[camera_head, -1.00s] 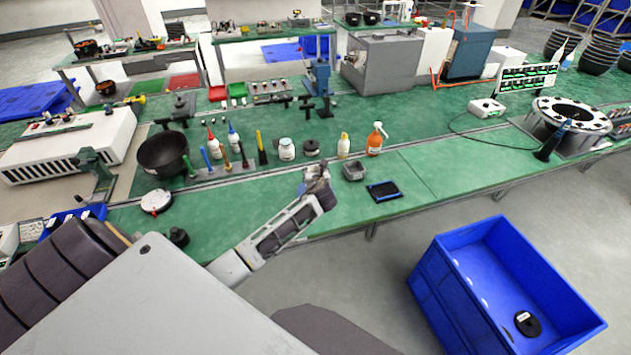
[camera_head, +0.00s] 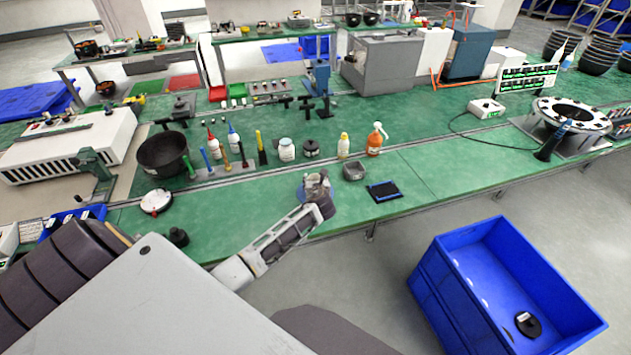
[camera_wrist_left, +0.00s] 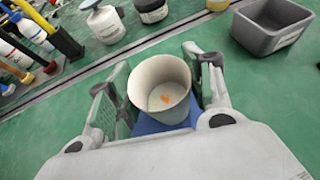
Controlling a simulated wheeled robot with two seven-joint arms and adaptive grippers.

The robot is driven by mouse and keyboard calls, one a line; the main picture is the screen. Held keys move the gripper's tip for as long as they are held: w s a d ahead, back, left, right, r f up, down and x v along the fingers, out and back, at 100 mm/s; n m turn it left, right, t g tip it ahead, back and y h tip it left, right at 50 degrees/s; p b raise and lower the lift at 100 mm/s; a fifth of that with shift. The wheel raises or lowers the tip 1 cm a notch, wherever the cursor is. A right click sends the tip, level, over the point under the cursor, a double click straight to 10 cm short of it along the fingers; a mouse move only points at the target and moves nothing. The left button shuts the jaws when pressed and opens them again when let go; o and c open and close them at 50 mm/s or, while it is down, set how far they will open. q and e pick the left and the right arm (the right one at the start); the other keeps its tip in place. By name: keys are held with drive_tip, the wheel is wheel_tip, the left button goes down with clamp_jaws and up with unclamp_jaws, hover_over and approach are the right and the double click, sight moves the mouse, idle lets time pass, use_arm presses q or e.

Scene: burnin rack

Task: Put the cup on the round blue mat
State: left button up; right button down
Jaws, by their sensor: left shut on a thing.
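The cup (camera_wrist_left: 160,92) is pale grey with a small orange mark inside, seen from above in the left wrist view. My left gripper (camera_wrist_left: 158,96) is shut on it, with one finger on each side. In the head view, the gripper (camera_head: 317,186) is at the near edge of the green bench, and the cup is hard to make out there. A blue patch (camera_wrist_left: 150,127) shows just below the cup in the left wrist view; it may be the mat, but its outline is mostly hidden. I cannot tell if the cup touches it. My right gripper is not in view.
A grey square bin (camera_head: 355,171) and a flat blue-and-black tablet-like item (camera_head: 384,191) lie right of the gripper. Bottles, including a white jar (camera_head: 287,150), stand behind it. A blue crate (camera_head: 440,285) is on the floor at right.

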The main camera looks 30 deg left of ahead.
use_arm(q)
drive_tip(key=o, duration=1)
drive_tip(key=shift+f, duration=0.1)
drive_tip(key=shift+v, duration=6.05)
